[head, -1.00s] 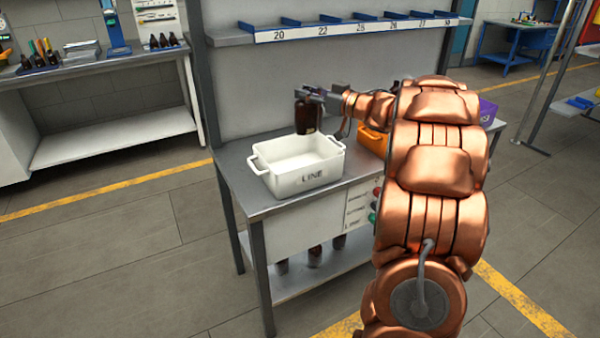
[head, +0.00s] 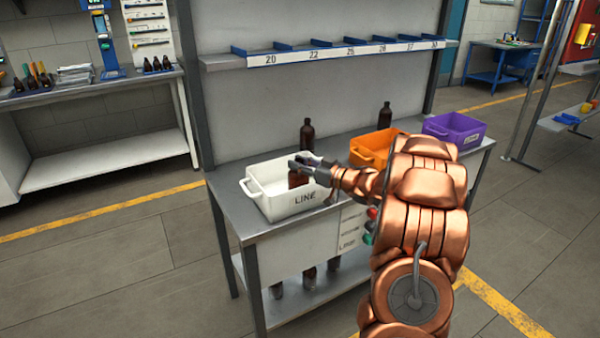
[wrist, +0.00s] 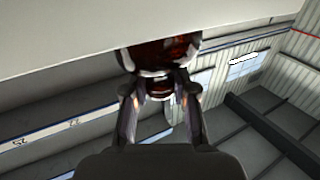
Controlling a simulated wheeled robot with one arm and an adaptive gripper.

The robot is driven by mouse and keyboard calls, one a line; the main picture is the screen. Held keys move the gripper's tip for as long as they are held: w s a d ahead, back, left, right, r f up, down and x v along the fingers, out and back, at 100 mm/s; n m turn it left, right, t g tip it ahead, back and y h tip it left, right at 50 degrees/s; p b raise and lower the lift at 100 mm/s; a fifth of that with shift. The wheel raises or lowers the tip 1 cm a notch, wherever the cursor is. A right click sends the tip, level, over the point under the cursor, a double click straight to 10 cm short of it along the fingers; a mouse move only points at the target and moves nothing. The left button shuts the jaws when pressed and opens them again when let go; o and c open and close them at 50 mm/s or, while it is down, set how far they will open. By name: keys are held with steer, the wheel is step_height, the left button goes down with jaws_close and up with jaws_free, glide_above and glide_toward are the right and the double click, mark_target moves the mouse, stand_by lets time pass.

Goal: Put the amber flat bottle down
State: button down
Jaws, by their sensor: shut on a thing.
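My gripper (head: 306,166) is over the white bin (head: 290,207) marked LINE, on the grey workbench. It is shut on the amber flat bottle (head: 297,180), whose visible part is dark brown. In the wrist view the bottle (wrist: 160,53) shows glossy red-brown between the fingertips (wrist: 160,92), beside a large pale surface.
A dark bottle (head: 307,135) stands on the bench behind the bin, and another (head: 385,115) stands further right. An orange bin (head: 372,150) and a purple bin (head: 455,128) are to the right. A numbered shelf (head: 330,52) runs above the bench.

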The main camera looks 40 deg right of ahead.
steer(key=shift+f, duration=1.5)
steer(key=shift+f, duration=0.1)
steer(key=c, duration=0.9)
jaws_free()
steer(key=shift+c, duration=0.2)
steer(key=shift+r, duration=0.2)
steer(key=b+v, duration=0.1)
steer(key=v, duration=1.1)
